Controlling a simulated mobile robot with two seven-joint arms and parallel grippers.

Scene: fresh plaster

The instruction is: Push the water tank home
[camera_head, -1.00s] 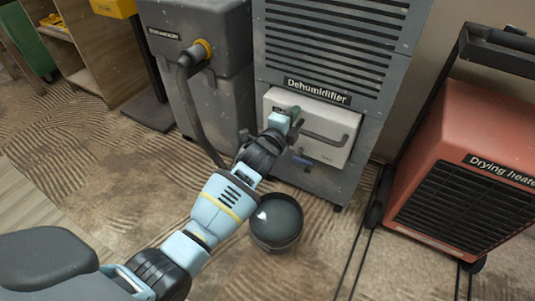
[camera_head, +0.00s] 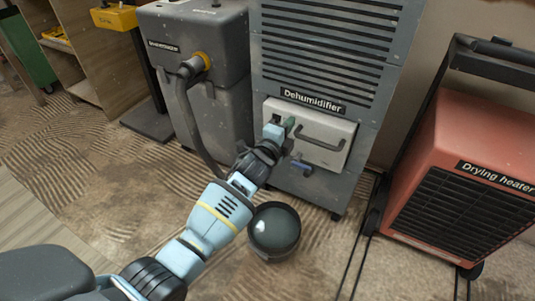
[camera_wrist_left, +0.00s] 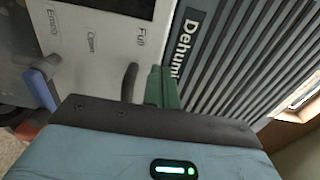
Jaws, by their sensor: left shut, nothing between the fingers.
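The water tank (camera_head: 338,161) is the pale front box with a dark curved handle, low in the grey dehumidifier (camera_head: 330,55). Its pale front, with printed words such as "Full" and "Open", also shows in the left wrist view (camera_wrist_left: 105,60). My left gripper (camera_head: 290,124) is at the upper left part of the tank's front, left of the handle. Its green fingers (camera_wrist_left: 161,88) are shut and empty. I cannot tell whether they touch the front. My right gripper is not in view.
A dark round bucket (camera_head: 274,232) stands on the floor in front of the dehumidifier, close beside my left arm. A grey unit with a hose (camera_head: 190,110) stands at left. A red drying heater (camera_head: 465,170) stands at right.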

